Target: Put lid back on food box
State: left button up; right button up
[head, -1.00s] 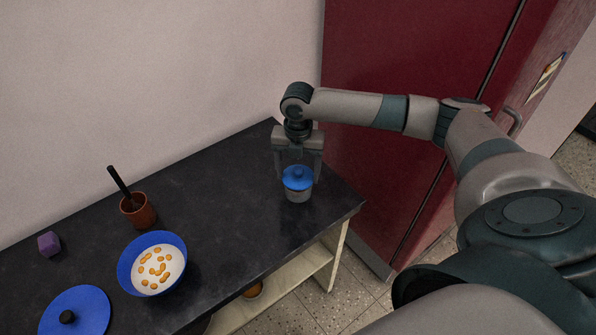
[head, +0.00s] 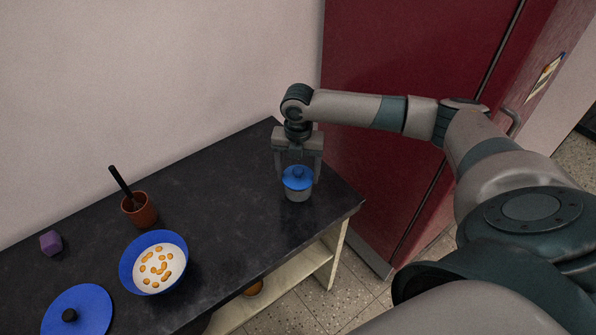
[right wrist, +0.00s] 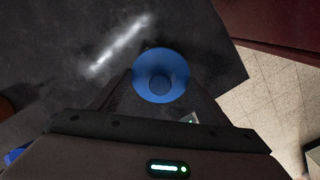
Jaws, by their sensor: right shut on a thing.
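A small grey cup-shaped container (head: 297,195) stands near the right end of the dark table. A blue lid with a blue knob (head: 297,184) sits over its top; whether it is fully seated I cannot tell. My right gripper (head: 299,175) points down with its fingers on either side of this lid and is shut on it. The lid (right wrist: 160,75) also shows from above in the right wrist view, hiding the container. A wider blue lid with a black knob (head: 92,308) lies on the table at the lower left, beside an uncovered blue bowl (head: 129,262) holding white and orange food.
A brown pot (head: 146,212) with a dark-handled utensil stands behind the bowl. A purple block (head: 50,243) lies at the far left. The table (head: 230,205) is clear between bowl and container. A wall backs it; a red door (head: 400,60) is at right.

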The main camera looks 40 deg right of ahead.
jog(key=shift+p, duration=0.45)
dwell(0.5)
dwell(0.3)
jog(key=o, duration=1.3)
jog(key=shift+r+p, duration=3.5)
jog(key=shift+p, duration=0.25)
grip_shut()
